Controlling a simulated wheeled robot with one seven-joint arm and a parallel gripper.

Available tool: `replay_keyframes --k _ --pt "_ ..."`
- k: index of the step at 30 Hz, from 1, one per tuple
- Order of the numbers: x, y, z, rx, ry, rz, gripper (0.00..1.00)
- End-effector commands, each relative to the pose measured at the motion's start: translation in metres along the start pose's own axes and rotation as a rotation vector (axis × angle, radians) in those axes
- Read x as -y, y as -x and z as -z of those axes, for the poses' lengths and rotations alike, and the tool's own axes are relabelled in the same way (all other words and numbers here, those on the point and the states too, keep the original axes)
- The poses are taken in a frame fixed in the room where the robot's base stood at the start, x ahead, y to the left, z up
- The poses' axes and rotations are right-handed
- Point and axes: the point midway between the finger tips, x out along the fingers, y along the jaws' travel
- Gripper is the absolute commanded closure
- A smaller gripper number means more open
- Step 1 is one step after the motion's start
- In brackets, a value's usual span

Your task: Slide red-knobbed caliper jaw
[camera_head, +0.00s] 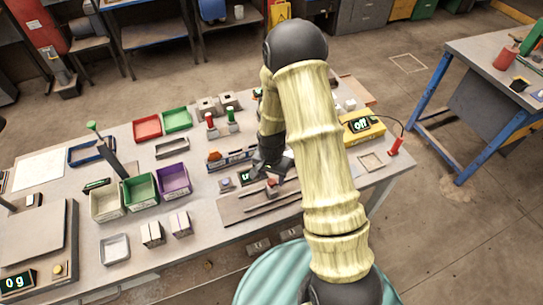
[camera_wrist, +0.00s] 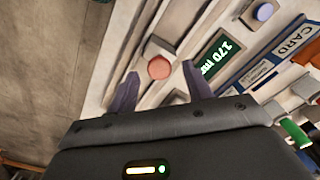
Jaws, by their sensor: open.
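The caliper is a long grey-brown board with rails (camera_head: 236,211) at the front of the bench. Its red knob (camera_head: 271,183) stands on the sliding jaw. In the wrist view the round red knob (camera_wrist: 159,67) appears between my two fingertips, touching neither. My gripper (camera_wrist: 160,76) is open and empty; how far above the knob it is cannot be told. In the head view my gripper (camera_head: 268,172) is just over the knob, partly hidden by my arm. A dark display (camera_wrist: 217,52) with green digits, apparently 170 mm, sits beside the rail; my arm hides the caliper's right part.
Behind the caliper lies a row of cards and small items (camera_head: 232,158). Purple (camera_head: 173,180) and green (camera_head: 140,190) bins stand to the left. Red and green knobbed posts (camera_head: 220,123) stand farther back. A yellow box reading "off" (camera_head: 362,127) is at right.

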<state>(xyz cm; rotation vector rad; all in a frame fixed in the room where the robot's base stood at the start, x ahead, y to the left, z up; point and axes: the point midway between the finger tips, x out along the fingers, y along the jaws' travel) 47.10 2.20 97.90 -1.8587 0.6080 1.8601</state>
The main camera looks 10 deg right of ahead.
Motion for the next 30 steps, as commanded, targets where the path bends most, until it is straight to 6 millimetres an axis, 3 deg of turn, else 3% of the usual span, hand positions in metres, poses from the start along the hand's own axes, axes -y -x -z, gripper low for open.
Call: replay_keyframes --k 30 --pt "0.001 0.153 0.0 -0.005 0.0 0.004 0.5"
